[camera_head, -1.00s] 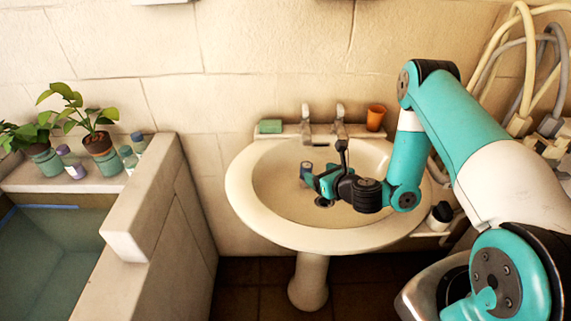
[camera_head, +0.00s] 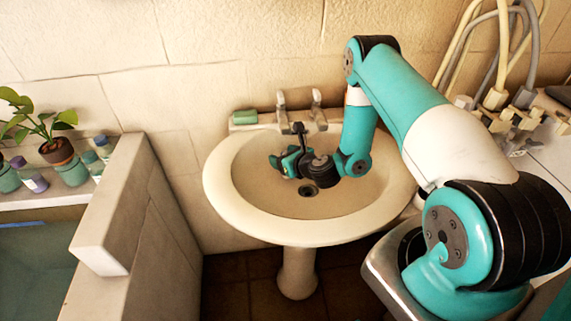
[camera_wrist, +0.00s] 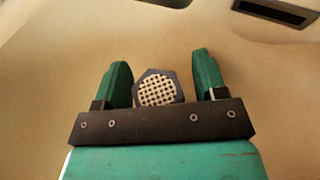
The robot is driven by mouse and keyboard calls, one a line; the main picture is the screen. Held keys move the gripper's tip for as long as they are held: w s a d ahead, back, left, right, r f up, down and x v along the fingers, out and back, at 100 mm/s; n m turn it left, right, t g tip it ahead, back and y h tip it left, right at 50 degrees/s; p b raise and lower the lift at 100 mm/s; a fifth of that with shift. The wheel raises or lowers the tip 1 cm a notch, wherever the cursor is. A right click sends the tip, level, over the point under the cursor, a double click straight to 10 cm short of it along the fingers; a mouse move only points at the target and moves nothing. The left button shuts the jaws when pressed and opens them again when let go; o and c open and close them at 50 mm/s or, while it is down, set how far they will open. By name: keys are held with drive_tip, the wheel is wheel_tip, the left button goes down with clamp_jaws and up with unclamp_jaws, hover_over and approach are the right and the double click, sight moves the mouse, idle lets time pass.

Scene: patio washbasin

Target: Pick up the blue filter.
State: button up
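The blue filter (camera_wrist: 158,90) shows in the wrist view as a small dark-blue rimmed piece with a pale perforated face. It is between the two green fingers of my gripper (camera_wrist: 162,72). The fingers are apart, with a clear gap on the filter's right side and almost none on its left. I cannot tell whether the left finger touches it. In the head view my gripper (camera_head: 283,161) is low inside the white washbasin (camera_head: 222,190), and the filter cannot be made out there.
The basin's drain (camera_head: 308,190) lies in front of my gripper. Taps (camera_head: 317,108) and a green soap or sponge (camera_head: 245,117) are on the back ledge. A low wall (camera_head: 125,215) stands left, with plants and small jars beyond. A dark slot (camera_wrist: 275,12) shows in the wrist view.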

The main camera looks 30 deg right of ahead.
drive_tip(key=shift+a, duration=0.1)
drive_tip(key=c, duration=0.9)
drive_tip(key=shift+r, duration=0.1)
